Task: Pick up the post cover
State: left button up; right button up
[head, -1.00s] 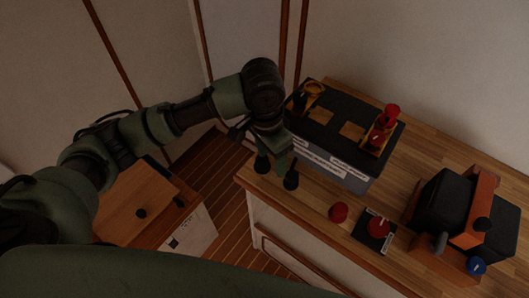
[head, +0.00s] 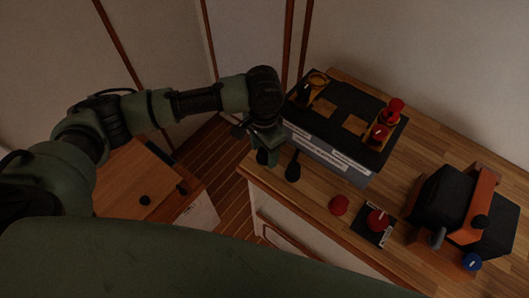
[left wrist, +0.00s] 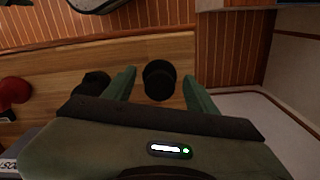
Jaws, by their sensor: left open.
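No label shows which piece is the post cover; a small black round cap (head: 263,157) near the counter's left corner may be it. In the left wrist view this black cap (left wrist: 160,80) stands between my two green fingers, with gaps on both sides. My left gripper (head: 270,153) is open above the counter corner; in the left wrist view its fingers (left wrist: 159,76) are spread and empty. A second black piece (head: 292,170) is just right of it, beside one finger in the left wrist view (left wrist: 92,83). My right gripper is not in view.
A red cap (head: 339,205) and a red knob on a dark plate (head: 377,220) sit on the wooden counter (head: 310,195). A grey battery-like box (head: 345,165) stands behind. A black unit with an orange strap (head: 445,203) is at right. A wooden cabinet (head: 130,190) is at left.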

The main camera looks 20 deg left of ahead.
pick_arm(q)
grip_shut()
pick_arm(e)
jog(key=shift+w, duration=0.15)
pick_arm(q)
jog(key=shift+r, duration=0.1)
